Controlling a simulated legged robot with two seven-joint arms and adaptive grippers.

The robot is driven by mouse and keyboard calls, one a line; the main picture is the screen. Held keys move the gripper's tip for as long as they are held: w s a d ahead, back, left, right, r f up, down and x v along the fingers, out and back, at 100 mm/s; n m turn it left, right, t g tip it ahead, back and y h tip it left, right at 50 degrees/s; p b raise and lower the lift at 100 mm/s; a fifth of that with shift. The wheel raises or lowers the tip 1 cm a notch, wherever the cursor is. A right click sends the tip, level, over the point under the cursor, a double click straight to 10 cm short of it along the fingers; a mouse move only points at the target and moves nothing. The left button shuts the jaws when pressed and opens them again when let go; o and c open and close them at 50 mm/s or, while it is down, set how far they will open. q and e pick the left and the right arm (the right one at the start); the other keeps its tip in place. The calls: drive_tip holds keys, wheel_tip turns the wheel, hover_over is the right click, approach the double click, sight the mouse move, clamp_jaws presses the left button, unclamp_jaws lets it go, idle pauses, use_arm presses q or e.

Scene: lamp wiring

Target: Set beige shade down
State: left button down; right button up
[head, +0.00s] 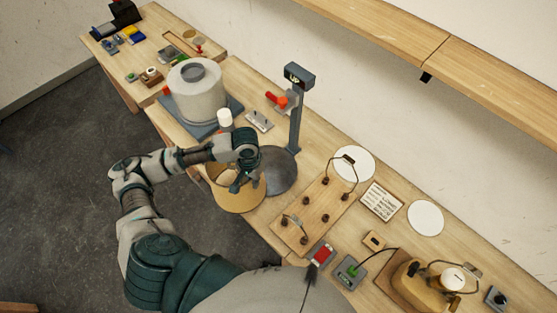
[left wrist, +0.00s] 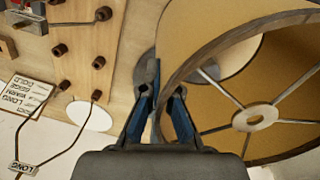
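The beige shade (head: 238,197) is an open drum at the table's front edge, below my left gripper (head: 243,180). In the left wrist view the shade (left wrist: 225,75) fills the right side, with its spoked metal ring showing inside. My left gripper (left wrist: 162,85) has its fingers on either side of the shade's wall at the rim and looks shut on it. Whether the shade's lower edge touches the table is hidden. My right gripper is not in view.
A dark round disc (head: 278,172) lies beside the shade, near a grey post (head: 295,120) with a sign. A pegged wooden board (head: 312,218) is to the right. A large grey-white drum (head: 196,95) stands on a dark mat behind. White discs (head: 425,218) lie near the wall.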

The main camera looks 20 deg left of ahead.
use_arm(q)
drive_tip(key=w+d+f+p, duration=0.1)
drive_tip(key=w+d+f, duration=0.1)
drive_tip(key=w, duration=0.5)
drive_tip(key=w+d+f, duration=0.1)
drive_tip(key=w+d, duration=0.2)
drive_tip(key=w, duration=0.4)
drive_tip(key=shift+d+f+p, duration=0.35)
drive_tip(key=shift+d, duration=0.05)
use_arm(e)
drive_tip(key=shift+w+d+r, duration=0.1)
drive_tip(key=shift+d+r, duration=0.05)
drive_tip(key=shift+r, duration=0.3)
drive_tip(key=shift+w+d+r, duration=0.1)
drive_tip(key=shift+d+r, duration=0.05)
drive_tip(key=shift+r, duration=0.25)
use_arm(q)
drive_tip(key=c, duration=1.3)
unclamp_jaws()
drive_tip(key=shift+d, duration=0.15)
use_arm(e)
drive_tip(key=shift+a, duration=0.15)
use_arm(q)
drive_tip(key=r, duration=0.8)
drive_tip(key=r+b, duration=0.1)
drive_tip(key=r, duration=0.3)
drive_tip(key=shift+w+a, duration=0.35)
drive_tip(key=shift+a, duration=0.05)
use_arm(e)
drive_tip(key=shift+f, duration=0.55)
